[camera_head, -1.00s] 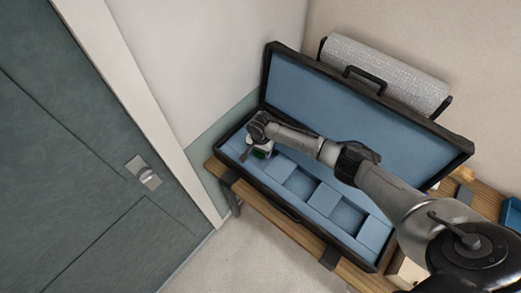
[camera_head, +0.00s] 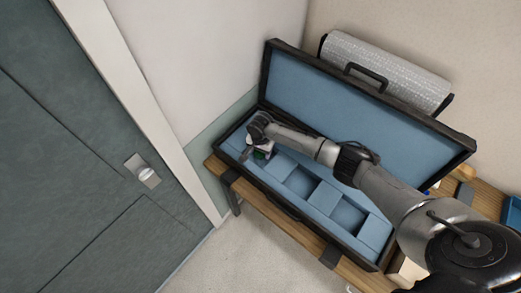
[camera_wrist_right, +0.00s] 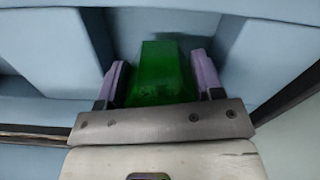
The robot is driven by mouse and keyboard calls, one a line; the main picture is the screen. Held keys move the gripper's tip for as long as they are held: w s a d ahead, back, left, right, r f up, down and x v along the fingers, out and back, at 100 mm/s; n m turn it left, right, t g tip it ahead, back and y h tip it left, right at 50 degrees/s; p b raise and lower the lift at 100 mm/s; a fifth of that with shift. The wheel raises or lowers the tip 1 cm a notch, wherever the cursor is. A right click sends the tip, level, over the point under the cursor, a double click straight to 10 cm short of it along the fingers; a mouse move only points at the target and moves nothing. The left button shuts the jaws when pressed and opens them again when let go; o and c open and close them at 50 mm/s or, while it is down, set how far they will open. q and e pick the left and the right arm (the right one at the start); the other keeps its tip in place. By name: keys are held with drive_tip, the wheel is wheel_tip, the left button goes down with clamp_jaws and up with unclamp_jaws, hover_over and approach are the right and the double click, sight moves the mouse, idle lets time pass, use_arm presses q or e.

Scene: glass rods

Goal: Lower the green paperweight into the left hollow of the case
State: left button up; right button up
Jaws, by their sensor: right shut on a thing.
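The green paperweight (camera_wrist_right: 160,72) sits between the two purple-grey fingers of my right gripper (camera_wrist_right: 160,80), which is shut on it. In the head view only a small dark green part of the paperweight (camera_head: 260,155) shows under the right gripper (camera_head: 258,154). The open black case (camera_head: 288,207) has a blue padded inside with several square hollows. The gripper is over the case's left end, at the left hollow. In the wrist view blue padding (camera_wrist_right: 50,50) surrounds the paperweight. Whether it touches the hollow's floor I cannot tell. My left gripper is not in view.
The case's raised lid (camera_head: 330,105) stands behind the arm. The case lies on a wooden bench (camera_head: 262,204). A grey roll (camera_head: 390,72) is behind the lid. A door (camera_head: 80,150) is at the left. Two middle hollows (camera_head: 300,181) look empty.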

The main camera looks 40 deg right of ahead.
drive_tip(key=shift+f, duration=0.4)
drive_tip(key=shift+f+b, duration=0.45)
idle(0.3)
drive_tip(key=shift+f, duration=0.25)
drive_tip(key=o, duration=1.2)
drive_tip(key=shift+r, duration=0.3)
wheel_tip(320, 180, up, 13)
drive_tip(key=shift+r, duration=0.15)
